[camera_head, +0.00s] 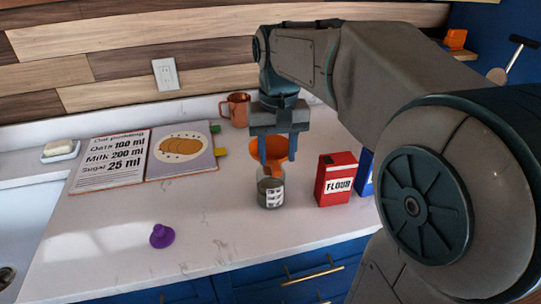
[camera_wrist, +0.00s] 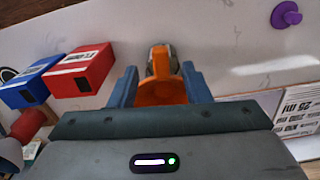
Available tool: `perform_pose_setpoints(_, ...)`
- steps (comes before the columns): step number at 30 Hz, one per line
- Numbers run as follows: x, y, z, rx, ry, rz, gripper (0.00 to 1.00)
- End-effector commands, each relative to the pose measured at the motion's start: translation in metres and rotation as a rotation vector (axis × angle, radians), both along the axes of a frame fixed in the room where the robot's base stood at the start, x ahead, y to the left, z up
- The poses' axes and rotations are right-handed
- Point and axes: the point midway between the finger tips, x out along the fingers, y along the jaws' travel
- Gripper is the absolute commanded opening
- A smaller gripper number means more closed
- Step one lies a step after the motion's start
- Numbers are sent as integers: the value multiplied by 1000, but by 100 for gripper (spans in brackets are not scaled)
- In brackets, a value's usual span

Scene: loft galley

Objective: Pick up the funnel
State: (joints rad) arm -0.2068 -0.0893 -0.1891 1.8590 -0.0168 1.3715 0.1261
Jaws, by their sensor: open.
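An orange funnel (camera_head: 266,150) sits upright in the mouth of a small glass jar (camera_head: 270,194) with a label on the worktop. In the wrist view the orange funnel (camera_wrist: 160,93) shows between the two blue fingers, with the jar (camera_wrist: 160,55) beyond it. My gripper (camera_head: 277,155) points down over the funnel, its fingers apart on either side of the funnel's cone. In the wrist view my gripper (camera_wrist: 159,75) is open, with gaps between the fingers and the cone. The fingers hide part of the funnel in the head view.
A red flour box (camera_head: 335,180) and a blue box (camera_head: 365,173) stand right of the jar. A copper mug (camera_head: 236,109) stands behind. An open recipe book (camera_head: 180,152) lies left. A purple knobbed item (camera_head: 161,236) lies front left, with clear worktop around it.

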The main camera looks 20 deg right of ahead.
Motion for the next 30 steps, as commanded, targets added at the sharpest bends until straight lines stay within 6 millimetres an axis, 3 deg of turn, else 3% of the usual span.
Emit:
perform_pose_setpoints(8, 0, 0, -24, 0, 1, 0, 44)
perform_pose_setpoints(18, 3, 1, -69, 0, 1, 1, 44)
perform_pose_setpoints(26, 3, 1, -72, 0, -1, 1, 44)
perform_pose_setpoints(30, 3, 1, -72, 0, -1, 1, 10)
